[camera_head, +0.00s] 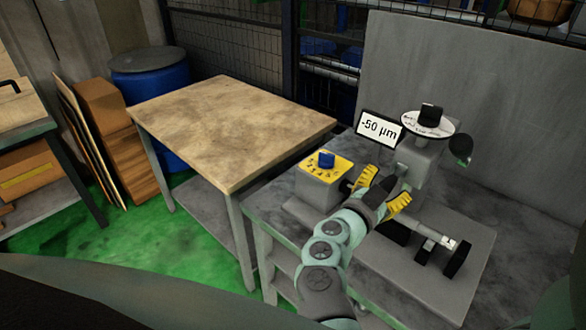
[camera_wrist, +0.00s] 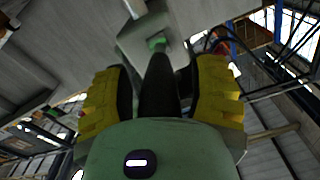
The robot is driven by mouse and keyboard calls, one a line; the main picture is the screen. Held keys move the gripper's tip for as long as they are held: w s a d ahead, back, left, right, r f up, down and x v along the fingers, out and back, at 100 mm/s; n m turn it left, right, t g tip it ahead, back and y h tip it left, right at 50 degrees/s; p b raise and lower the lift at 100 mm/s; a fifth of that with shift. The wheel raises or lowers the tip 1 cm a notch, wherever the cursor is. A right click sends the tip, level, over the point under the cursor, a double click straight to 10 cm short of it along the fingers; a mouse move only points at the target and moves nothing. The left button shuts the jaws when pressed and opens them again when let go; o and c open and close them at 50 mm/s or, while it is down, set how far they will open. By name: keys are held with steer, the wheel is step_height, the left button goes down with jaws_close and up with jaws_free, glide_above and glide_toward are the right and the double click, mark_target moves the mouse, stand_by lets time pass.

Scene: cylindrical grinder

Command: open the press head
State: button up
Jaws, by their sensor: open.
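The grinder (camera_head: 415,160) stands on the bench at the right, with a grey column, a white dial (camera_head: 412,118) and a black knob (camera_head: 431,115) on top. I cannot single out the press head for certain. My gripper (camera_head: 388,186) has yellow fingers, spread apart in front of the column. It hides part of the machine's middle. In the wrist view my gripper (camera_wrist: 158,75) also shows its fingers wide apart. A grey block (camera_wrist: 140,40) with a green patch lies beyond them. I cannot tell whether the fingers touch anything.
A display (camera_head: 380,129) reads -50 µm. A yellow-topped box (camera_head: 322,173) with a blue knob sits left of my gripper. A grey panel (camera_head: 480,100) stands behind. An empty wooden table (camera_head: 230,125) is at left.

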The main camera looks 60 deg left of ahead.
jaws_close()
stand_by(0.6)
